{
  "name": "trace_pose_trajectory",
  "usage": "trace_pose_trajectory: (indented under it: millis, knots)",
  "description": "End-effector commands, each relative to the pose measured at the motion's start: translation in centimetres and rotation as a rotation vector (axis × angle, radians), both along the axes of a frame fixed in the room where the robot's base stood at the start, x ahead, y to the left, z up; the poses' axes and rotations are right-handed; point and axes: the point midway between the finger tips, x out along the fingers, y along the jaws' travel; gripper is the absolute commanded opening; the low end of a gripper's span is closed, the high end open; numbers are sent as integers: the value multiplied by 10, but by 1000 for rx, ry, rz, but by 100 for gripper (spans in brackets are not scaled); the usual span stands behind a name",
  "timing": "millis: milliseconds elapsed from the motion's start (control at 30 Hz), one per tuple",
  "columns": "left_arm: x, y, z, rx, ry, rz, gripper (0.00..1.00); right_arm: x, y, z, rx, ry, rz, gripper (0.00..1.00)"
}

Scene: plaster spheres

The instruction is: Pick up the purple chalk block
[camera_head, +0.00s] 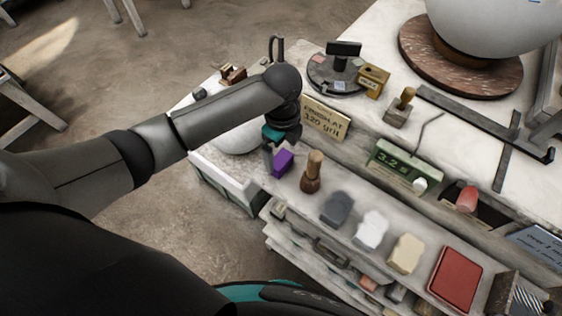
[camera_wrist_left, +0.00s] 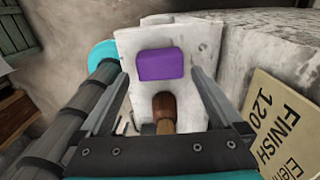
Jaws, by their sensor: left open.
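The purple chalk block (camera_head: 282,162) lies at the left end of the light shelf along the front of the workbench. My left gripper (camera_head: 271,158) is at the block, pointing down, and hides part of it in the head view. In the left wrist view the purple block (camera_wrist_left: 160,64) shows whole, between the lines of the two spread fingers, with a gap on each side. The left gripper (camera_wrist_left: 152,72) is open and empty. I cannot tell how far above the shelf the fingertips are. My right gripper is not in view.
A wooden-handled tool (camera_head: 313,172) stands close beside the block; it also shows in the left wrist view (camera_wrist_left: 164,112). Grey (camera_head: 336,208), white (camera_head: 371,230) and cream (camera_head: 406,254) blocks lie further along the shelf. A sign (camera_head: 325,118) stands behind.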

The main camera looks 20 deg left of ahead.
Motion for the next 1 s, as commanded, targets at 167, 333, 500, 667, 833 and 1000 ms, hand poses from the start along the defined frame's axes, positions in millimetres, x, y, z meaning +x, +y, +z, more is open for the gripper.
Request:
trace_pose_trajectory:
  millis: [167,333,500,667,833,1000]
  knots:
    - [-2,-4,-25,-1,4,0,100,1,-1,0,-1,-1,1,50]
    - [-2,-4,-45,-1,1,-1,100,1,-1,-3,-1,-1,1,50]
    - [-2,-4,-49,1,0,-2,100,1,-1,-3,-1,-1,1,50]
    - [-2,-4,-49,0,0,-1,97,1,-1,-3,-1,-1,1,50]
    - [-2,-4,-49,0,0,-1,78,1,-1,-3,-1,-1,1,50]
    - [-2,-4,-49,0,0,-1,58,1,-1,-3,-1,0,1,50]
